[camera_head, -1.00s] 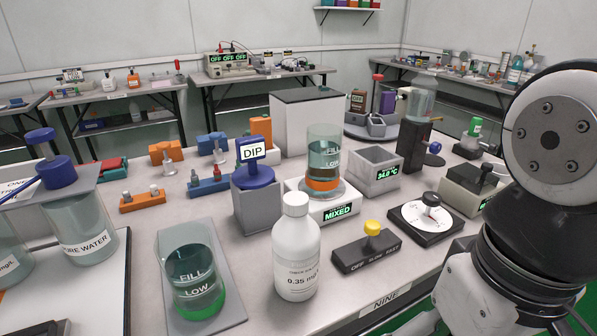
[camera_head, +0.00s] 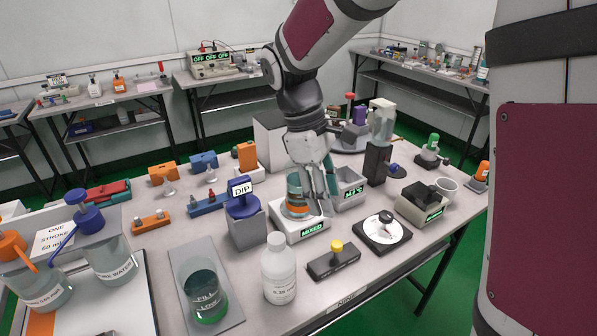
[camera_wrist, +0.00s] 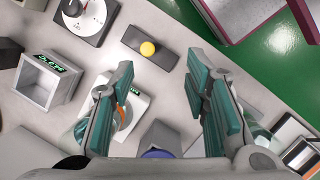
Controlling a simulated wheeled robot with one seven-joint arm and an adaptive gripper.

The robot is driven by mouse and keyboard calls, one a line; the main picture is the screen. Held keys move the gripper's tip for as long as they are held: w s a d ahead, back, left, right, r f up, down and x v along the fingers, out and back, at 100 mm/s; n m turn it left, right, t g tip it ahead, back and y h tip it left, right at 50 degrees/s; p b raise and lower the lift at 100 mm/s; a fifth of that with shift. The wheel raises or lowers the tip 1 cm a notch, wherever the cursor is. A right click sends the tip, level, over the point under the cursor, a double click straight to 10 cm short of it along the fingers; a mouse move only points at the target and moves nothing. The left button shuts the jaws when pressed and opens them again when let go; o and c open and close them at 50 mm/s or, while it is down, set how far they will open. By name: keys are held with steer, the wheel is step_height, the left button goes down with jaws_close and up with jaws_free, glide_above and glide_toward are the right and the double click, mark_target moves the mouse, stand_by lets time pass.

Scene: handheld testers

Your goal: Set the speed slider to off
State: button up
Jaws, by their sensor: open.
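The speed slider is a dark block (camera_head: 334,261) with a yellow knob (camera_head: 337,246) on the bench near its front edge. In the wrist view the yellow knob (camera_wrist: 148,48) sits on the dark block (camera_wrist: 165,37), above the gap between my fingers. The OFF, SLOW and FAST lettering is too small to read now. My gripper (camera_head: 322,190) points down over the mixer area, behind the slider. In the wrist view my gripper (camera_wrist: 163,85) shows two teal-padded fingers spread apart with nothing between them. It is apart from the knob.
A white bottle (camera_head: 279,270) stands left of the slider and a round dial (camera_head: 381,232) to its right. The stirrer marked MIXED (camera_head: 301,231) and a grey box (camera_head: 349,193) lie near my gripper. The bench front edge around NINE (camera_head: 347,297) is clear.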

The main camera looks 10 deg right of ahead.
steer(key=w+a+f+n+h+p, duration=0.1)
steer(key=w+a+n+p, duration=0.1)
steer(key=w+p, duration=0.1)
glide_toward(336, 243)
steer(key=b+x, duration=0.1)
steer(key=x, duration=0.7)
steer(key=shift+f, duration=0.3)
jaws_close()
